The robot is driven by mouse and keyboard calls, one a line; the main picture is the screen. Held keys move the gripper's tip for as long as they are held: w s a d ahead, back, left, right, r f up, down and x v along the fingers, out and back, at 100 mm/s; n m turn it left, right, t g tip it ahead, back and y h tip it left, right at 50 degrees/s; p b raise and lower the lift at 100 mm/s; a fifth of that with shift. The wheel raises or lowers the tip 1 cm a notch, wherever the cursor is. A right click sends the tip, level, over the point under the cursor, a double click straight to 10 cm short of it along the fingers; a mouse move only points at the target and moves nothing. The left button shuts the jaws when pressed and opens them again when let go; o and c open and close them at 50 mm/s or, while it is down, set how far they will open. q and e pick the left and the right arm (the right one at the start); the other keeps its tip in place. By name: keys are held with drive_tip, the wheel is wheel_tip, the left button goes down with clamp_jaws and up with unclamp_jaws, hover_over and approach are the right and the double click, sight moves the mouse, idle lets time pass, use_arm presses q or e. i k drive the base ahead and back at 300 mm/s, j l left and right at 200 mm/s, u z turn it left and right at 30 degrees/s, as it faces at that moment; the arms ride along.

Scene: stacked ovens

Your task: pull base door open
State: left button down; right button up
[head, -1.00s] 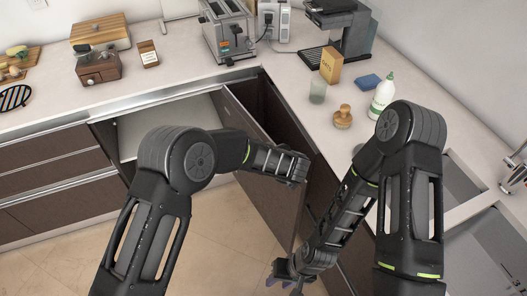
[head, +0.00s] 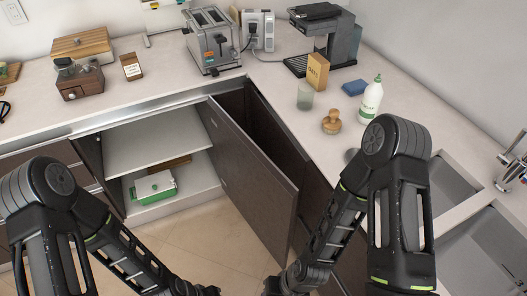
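The dark brown base door (head: 250,178) stands wide open at the inner corner of the counter, its free edge toward me. Behind it the base cabinet is open, with a white shelf (head: 160,140) and a green and white container (head: 155,186) on its floor. My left gripper (head: 207,291) is low at the bottom edge, left of the door and apart from it, mostly cut off. My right gripper (head: 272,288) is at the bottom edge, near the door's lower free end, also cut off. The fingers of both are hidden, so their opening does not show.
The counter above holds a toaster (head: 215,42), a coffee machine (head: 328,40), a small carton (head: 317,71), a glass (head: 305,96), a wooden-handled item (head: 331,122) and a white bottle (head: 371,100). A sink (head: 450,185) is at right. Tiled floor (head: 205,240) is clear before the cabinet.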

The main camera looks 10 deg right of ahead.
sight(265, 198)
drive_tip(key=i+j, duration=0.25)
drive_tip(key=j, duration=0.2)
drive_tip(key=i+j, duration=0.3)
drive_tip(key=j+z, duration=0.1)
drive_tip(key=z, duration=1.85)
